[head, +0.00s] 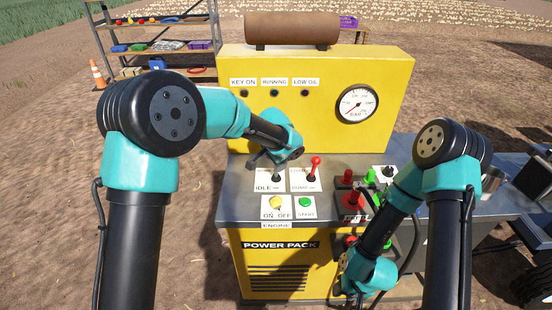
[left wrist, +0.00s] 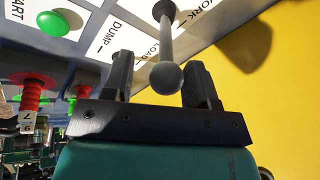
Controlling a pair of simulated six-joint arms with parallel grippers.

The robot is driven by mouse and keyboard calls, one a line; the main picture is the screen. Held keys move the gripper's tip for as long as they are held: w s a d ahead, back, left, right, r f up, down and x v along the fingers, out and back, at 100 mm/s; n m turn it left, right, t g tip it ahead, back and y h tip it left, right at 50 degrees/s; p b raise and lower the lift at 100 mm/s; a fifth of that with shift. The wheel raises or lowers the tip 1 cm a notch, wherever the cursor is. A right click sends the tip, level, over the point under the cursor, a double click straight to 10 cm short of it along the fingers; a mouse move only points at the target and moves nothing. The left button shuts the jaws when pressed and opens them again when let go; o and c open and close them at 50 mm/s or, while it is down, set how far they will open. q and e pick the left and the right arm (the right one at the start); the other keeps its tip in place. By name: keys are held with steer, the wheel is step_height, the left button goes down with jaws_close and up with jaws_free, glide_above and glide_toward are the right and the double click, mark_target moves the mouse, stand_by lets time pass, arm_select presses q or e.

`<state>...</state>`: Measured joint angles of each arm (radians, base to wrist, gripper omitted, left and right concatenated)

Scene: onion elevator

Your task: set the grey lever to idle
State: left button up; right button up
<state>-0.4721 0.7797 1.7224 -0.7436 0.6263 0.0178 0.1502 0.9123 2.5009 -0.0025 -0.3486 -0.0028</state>
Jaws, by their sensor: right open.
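The grey lever (head: 277,177) stands on a white plate marked IDLE on the power pack's top; my left gripper hides much of it in the head view. In the left wrist view the lever's round grey knob (left wrist: 166,77) sits between the two dark fingers of my left gripper (left wrist: 160,82). There is a gap at the left finger; at the right finger I cannot tell whether they touch. The left gripper (head: 265,162) is open around the lever, reaching down from above. My right gripper (head: 352,290) is open, low beside the power pack's front right.
A red-knobbed lever (head: 315,164) on the DUMP plate stands close to the right. A yellow key switch (head: 276,203) and green START button (head: 305,202) lie in front. The yellow panel (head: 318,125) with a gauge (head: 357,104) rises behind. Red and green couplings (head: 352,197) stand right.

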arm_select(q)
steer(key=shift+o, duration=0.4)
steer(key=shift+w+r, duration=0.1)
steer(key=shift+r, duration=0.05)
steer(key=shift+r, duration=0.6)
steer(key=v, duration=1.6)
steer(key=shift+s, duration=0.25)
steer(key=shift+a, duration=0.1)
